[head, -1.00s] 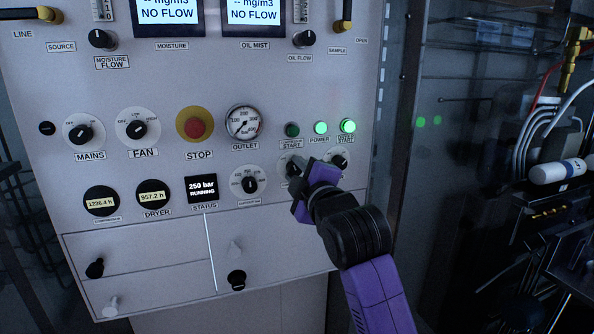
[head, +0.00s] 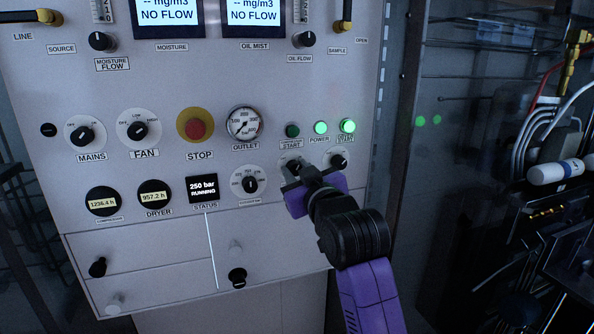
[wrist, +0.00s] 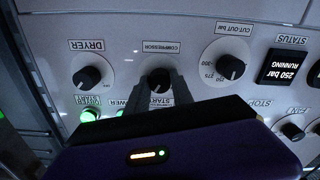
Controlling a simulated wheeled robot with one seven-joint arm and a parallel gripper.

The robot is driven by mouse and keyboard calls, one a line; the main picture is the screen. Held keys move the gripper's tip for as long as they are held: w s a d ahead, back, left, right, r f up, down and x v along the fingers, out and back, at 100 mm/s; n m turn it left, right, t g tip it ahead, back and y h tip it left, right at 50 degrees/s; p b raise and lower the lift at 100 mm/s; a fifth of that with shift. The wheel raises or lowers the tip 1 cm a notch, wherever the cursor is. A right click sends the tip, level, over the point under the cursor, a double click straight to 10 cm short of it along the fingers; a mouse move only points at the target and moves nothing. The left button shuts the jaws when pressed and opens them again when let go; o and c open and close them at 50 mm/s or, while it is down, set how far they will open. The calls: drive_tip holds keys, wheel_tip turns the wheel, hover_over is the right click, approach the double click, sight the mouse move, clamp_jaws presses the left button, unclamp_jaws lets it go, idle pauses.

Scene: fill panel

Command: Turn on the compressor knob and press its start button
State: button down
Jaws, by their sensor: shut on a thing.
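The compressor knob (wrist: 159,77) is black on a white round dial, under its COMPRESSOR label in the inverted wrist view. My gripper (wrist: 157,92) is shut on this knob, with a finger on each side. In the head view my gripper (head: 297,174) covers most of the knob, so its pointer setting cannot be read. The compressor start button (head: 292,130) is dark green and unlit, just above the knob. In the wrist view this button is hidden behind my gripper.
The dryer knob (head: 338,161) is close at the right, below the lit green dryer start button (head: 347,126). The power light (head: 320,127) glows green. The cutout knob (head: 250,184) is at the left. The red stop button (head: 195,128) is farther left. The status display (head: 201,188) reads 250 bar RUNNING.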

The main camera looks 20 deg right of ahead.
drive_tip(key=shift+m, duration=1.4)
drive_tip(key=c, duration=1.1)
unclamp_jaws()
drive_tip(key=s+b, duration=0.1)
drive_tip(key=s, duration=0.6)
drive_tip(key=shift+s+b, duration=0.35)
drive_tip(key=shift+s, duration=0.05)
